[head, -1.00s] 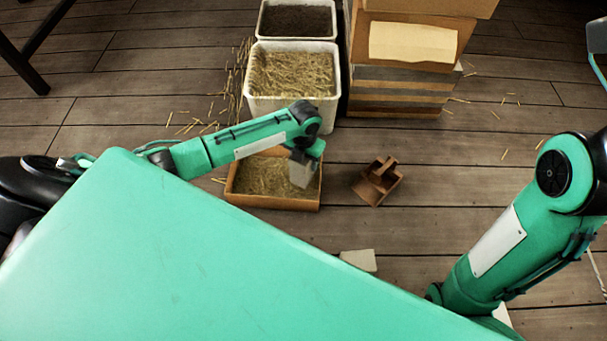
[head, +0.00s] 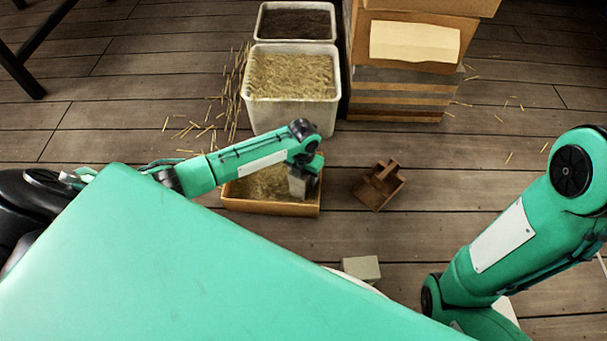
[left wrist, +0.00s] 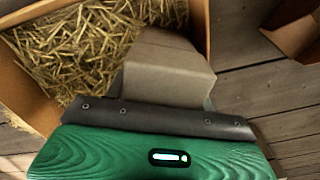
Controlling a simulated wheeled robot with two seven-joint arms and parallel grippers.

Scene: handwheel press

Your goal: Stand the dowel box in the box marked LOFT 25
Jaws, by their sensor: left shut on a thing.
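My left gripper (head: 303,178) is shut on a pale grey-beige box (head: 297,187), which may be the dowel box. The left wrist view shows this box (left wrist: 165,75) between the jaws, tapering away from them. It overlaps the right part of a low wooden box (head: 268,209) with straw inside. In the left wrist view the wooden box's wall (left wrist: 199,22) shows beyond the held box. I cannot tell whether the held box touches the straw. No LOFT 25 marking is readable on any box. My right arm is at the right, but its gripper is hidden.
A brown wooden scoop-like piece (head: 379,185) lies right of the straw box. Behind stand a white tub of straw (head: 290,117), a dark-filled tub (head: 296,40) and stacked wooden boxes (head: 395,115). A pale block (head: 362,268) lies nearer me. Loose straw is scattered on the floor.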

